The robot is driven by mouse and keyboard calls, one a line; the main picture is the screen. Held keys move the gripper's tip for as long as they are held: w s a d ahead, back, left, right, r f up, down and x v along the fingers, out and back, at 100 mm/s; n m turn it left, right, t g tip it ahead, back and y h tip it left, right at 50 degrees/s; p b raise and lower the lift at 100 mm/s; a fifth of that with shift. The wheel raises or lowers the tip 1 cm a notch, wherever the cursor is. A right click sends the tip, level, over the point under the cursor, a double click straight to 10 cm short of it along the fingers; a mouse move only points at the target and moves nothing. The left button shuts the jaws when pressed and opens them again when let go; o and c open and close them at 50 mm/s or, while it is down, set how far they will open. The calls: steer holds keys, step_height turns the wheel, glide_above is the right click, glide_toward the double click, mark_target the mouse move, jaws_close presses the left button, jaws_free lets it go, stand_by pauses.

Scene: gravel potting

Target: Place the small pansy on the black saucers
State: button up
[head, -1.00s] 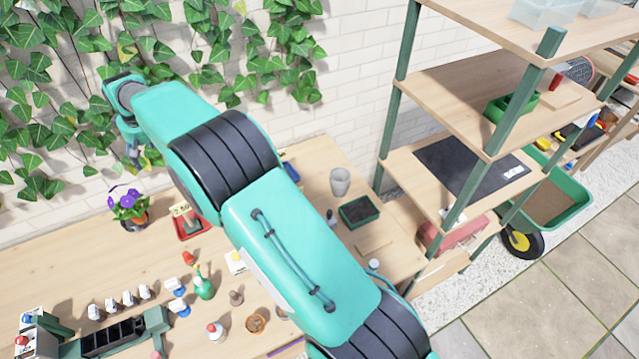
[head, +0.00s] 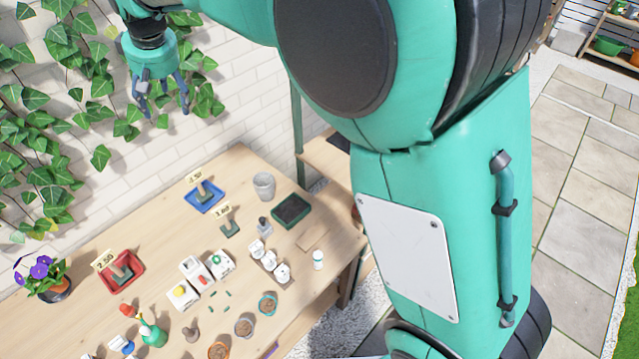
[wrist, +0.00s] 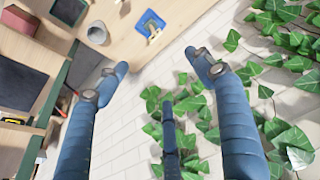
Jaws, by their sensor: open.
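The small pansy (head: 42,277) has purple flowers and green leaves and stands upright in a dark pot at the left end of the wooden table in the head view. I cannot make out black saucers in either view. My gripper (head: 163,108) is open and empty, high in front of the ivy wall, up and to the right of the pansy in the picture and well apart from it. In the wrist view its spread blue fingers (wrist: 158,75) have nothing between them. The pansy is not in the wrist view.
A red tray (head: 137,277) stands beside the pansy. A blue tray (head: 218,200), grey pot (head: 264,184) and dark soil tray (head: 307,215) are farther right. Small pots, white boxes (head: 188,305) and a green spray bottle (head: 153,335) crowd the table (head: 80,320). Ivy hangs on the wall.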

steer(key=s+d+r+m+t, duration=0.1)
steer(key=s+d+r+m, duration=0.2)
steer(key=d, duration=0.9)
steer(key=s+d+r+h, duration=0.15)
steer(key=s+d, duration=0.25)
steer(key=d, duration=0.8)
steer(key=s+d+r+m+t+y, duration=0.15)
steer(key=s+d+r, duration=0.25)
steer(key=d, duration=0.7)
steer(key=s+d+f+m+h, duration=0.1)
steer(key=s+d+f, duration=0.3)
steer(key=s+d, duration=0.6)
steer(key=s+d+f+m+h, duration=0.1)
steer(key=s+d+f+m, duration=0.2)
steer(key=s+d, duration=0.7)
step_height(320, 180, down, 2)
steer(key=shift+s+d+f+m+h, duration=0.15)
steer(key=shift+s+m+h, duration=0.25)
steer(key=shift+s, duration=0.75)
step_height(320, 180, down, 6)
steer(key=b, duration=0.6)
